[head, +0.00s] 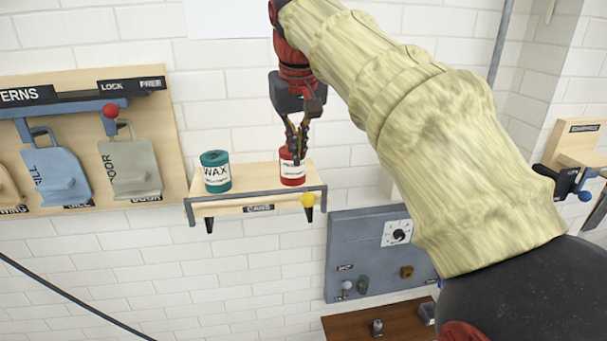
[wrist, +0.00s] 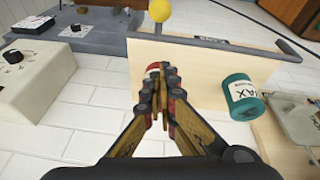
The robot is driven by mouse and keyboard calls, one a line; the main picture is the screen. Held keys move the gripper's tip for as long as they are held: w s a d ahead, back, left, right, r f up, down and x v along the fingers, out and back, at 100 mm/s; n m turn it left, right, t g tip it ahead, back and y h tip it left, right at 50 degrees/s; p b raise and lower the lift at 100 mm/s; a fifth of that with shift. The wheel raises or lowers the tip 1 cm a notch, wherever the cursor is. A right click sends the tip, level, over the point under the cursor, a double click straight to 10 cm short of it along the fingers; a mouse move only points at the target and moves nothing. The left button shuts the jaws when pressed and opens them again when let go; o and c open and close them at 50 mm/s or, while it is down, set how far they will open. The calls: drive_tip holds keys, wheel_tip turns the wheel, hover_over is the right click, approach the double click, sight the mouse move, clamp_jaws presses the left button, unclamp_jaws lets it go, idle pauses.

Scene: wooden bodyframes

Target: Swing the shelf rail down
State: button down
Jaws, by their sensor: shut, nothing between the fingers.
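The wooden shelf (head: 247,178) is on the white brick wall. The grey shelf rail (head: 262,192) runs along its front edge, with a yellow knob (head: 308,200) at its right end. The rail (wrist: 198,42) and knob (wrist: 160,11) also show in the wrist view. A red can (head: 292,176) stands at the shelf's right end, and a teal WAX can (head: 216,176) stands at its left. My gripper (head: 299,156) is shut and empty, pointing down right by the red can's top. In the wrist view, its fingers (wrist: 160,112) partly hide the red can (wrist: 153,68); contact is unclear.
A pattern board (head: 172,130) with hanging plates and a red knob is at the left. A grey panel (head: 340,262) with a dial is below right of the shelf. A wooden surface (head: 385,325) lies lower down.

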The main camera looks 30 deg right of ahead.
sight(305, 191)
wheel_tip(305, 191, down, 3)
drive_tip(key=shift+d+r, duration=0.15)
drive_tip(key=shift+r, duration=0.05)
drive_tip(key=shift+s+f, duration=0.35)
drive_tip(key=shift+s, duration=0.25)
drive_tip(key=shift+s+f, duration=0.3)
drive_tip(key=shift+s, duration=0.3)
drive_tip(key=shift+s+f, duration=0.15)
drive_tip(key=shift+f, duration=0.2)
drive_tip(key=shift+r, duration=0.1)
